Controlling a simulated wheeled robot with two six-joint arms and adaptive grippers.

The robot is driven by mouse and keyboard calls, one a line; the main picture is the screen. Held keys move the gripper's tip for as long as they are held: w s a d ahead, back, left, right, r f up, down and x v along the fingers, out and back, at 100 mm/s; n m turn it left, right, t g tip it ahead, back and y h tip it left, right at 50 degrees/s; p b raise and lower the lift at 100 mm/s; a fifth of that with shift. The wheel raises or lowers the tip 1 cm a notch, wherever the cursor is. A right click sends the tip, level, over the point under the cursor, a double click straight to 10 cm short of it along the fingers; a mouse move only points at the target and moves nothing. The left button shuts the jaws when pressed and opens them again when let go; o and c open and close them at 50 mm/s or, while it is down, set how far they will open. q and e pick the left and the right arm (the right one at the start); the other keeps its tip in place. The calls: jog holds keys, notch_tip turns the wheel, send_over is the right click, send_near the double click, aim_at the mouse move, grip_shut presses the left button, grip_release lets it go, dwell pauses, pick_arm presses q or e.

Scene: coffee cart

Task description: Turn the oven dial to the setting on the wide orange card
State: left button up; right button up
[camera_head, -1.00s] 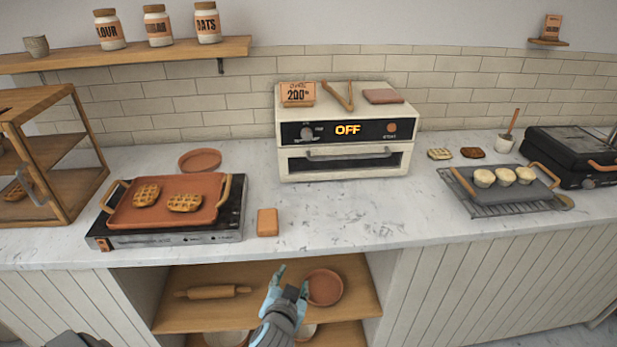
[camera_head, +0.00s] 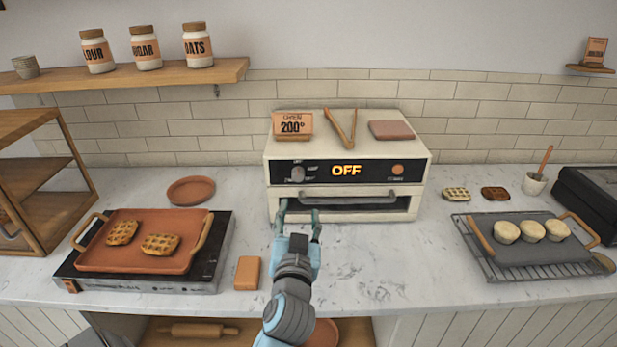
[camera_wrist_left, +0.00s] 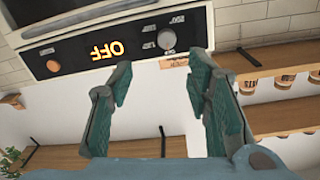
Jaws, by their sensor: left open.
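The cream oven (camera_head: 348,155) stands at the back of the counter, with its display (camera_head: 346,170) reading OFF. The oven dial (camera_head: 297,174) is a grey knob at the left of the black panel; it also shows in the left wrist view (camera_wrist_left: 167,39), where the picture is upside down. The wide orange card (camera_head: 293,124) stands on the oven top and reads "OVEN 200°". My left gripper (camera_head: 299,212) is open and empty, in front of the oven and below the dial, apart from it. Its two teal fingers (camera_wrist_left: 160,95) are spread in the left wrist view. My right gripper is not seen.
Wooden tongs (camera_head: 341,128) and a flat reddish block (camera_head: 391,130) lie on the oven. A griddle with a waffle tray (camera_head: 190,257) is at left, with an orange block (camera_head: 248,272) beside it. A rack with a grey tray (camera_head: 535,252) is at right. Counter in front of the oven is clear.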

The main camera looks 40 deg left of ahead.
aim_at(298, 177)
pick_arm(q)
jog(key=x, duration=1.2)
jog(key=shift+s+a, duration=0.1)
jog(key=shift+a, duration=0.35)
jog(key=shift+s+r, duration=0.15)
jog(key=shift+s, duration=0.1)
jog(key=shift+c, duration=0.2)
grip_shut()
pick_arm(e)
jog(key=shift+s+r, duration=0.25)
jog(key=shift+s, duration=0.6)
pick_arm(q)
jog(key=shift+p, duration=0.3)
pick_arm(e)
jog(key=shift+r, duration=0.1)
